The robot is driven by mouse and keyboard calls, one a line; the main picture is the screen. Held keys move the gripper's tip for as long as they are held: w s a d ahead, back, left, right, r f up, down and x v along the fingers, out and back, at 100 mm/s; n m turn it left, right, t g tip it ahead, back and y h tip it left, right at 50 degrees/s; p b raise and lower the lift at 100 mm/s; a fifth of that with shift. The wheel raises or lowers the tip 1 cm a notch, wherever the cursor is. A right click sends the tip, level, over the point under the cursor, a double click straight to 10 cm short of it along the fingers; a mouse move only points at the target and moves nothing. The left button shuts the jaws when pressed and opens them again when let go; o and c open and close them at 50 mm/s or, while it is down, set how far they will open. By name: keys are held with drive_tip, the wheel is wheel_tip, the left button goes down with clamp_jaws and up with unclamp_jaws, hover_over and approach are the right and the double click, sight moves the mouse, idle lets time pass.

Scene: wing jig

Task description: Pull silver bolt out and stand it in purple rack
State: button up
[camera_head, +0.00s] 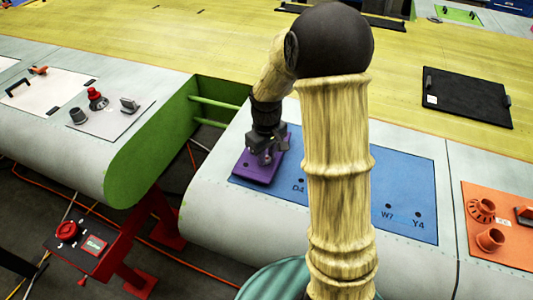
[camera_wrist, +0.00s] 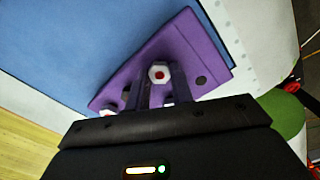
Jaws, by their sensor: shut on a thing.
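The purple rack (camera_head: 258,174) lies at the left end of the blue panel, and it fills the middle of the wrist view (camera_wrist: 205,60). My gripper (camera_head: 266,150) is over the rack, pointing down. In the wrist view my gripper (camera_wrist: 162,88) is shut on a silver bolt (camera_wrist: 159,71) with a hex head and a red dot on top. The bolt's shank is hidden below its head, so I cannot tell how deep it sits in the rack. A second silver bolt head (camera_wrist: 110,108) shows at the rack's lower left edge, partly hidden. A dark empty hole (camera_wrist: 201,80) lies right of the held bolt.
The blue panel (camera_head: 350,190) has labelled holes such as W7 and Y4 at right. An orange panel (camera_head: 500,225) with round fittings lies farther right. A gap with green rails (camera_head: 215,110) is left of the rack. A red-button box (camera_head: 80,240) stands low at left.

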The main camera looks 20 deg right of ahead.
drive_tip(key=o, duration=1)
drive_tip(key=shift+o, duration=0.2)
wheel_tip(320, 180, up, 18)
drive_tip(key=b, duration=0.2)
drive_tip(key=shift+f, duration=0.25)
wheel_tip(320, 180, up, 7)
drive_tip(key=p, duration=0.6)
drive_tip(key=shift+p, duration=0.3)
